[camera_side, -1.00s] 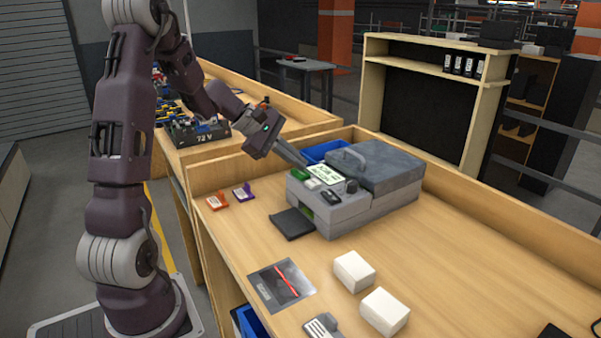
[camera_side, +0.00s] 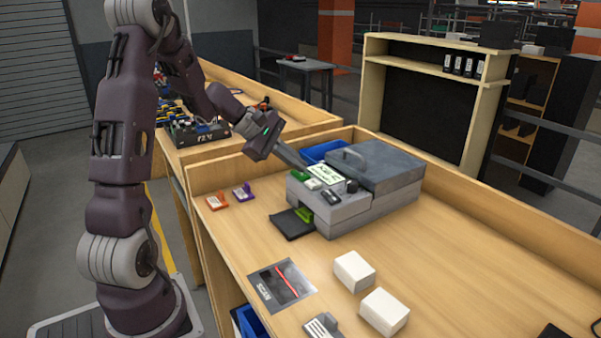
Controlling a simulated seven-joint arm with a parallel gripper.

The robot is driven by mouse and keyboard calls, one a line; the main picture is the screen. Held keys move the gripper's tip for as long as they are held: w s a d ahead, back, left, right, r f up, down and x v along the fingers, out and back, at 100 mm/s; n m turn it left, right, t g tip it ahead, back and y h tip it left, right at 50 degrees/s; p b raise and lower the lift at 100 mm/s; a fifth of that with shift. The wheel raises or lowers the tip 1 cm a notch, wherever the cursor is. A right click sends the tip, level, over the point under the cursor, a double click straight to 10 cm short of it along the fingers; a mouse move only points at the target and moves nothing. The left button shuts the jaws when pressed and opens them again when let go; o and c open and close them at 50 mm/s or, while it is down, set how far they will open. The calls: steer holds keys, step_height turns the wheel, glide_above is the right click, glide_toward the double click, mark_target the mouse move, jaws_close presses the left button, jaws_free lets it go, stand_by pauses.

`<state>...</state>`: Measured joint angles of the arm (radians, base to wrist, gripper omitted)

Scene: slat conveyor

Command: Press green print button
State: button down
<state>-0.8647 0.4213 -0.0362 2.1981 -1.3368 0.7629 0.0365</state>
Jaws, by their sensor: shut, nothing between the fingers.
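The grey printer (camera_side: 345,212) stands on the wooden bench. Its green button (camera_side: 299,175) is on the front left of its top, beside a small white-and-green display (camera_side: 326,175). My gripper (camera_side: 302,164) is shut and empty, pointing down to the right, with its tip at or just above the back of the green button. I cannot tell whether it touches the button. A green piece (camera_side: 304,214) lies at the printer's front slot, over the black tray (camera_side: 287,226).
An orange tag (camera_side: 216,202) and a purple tag (camera_side: 243,192) lie left of the printer. A grey scan plate (camera_side: 281,285) and two white boxes (camera_side: 354,271) lie in front. A blue bin (camera_side: 322,151) stands behind. The bench's right side is mostly clear.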

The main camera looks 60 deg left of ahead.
mark_target(296, 174)
steer(key=shift+r, duration=3.3)
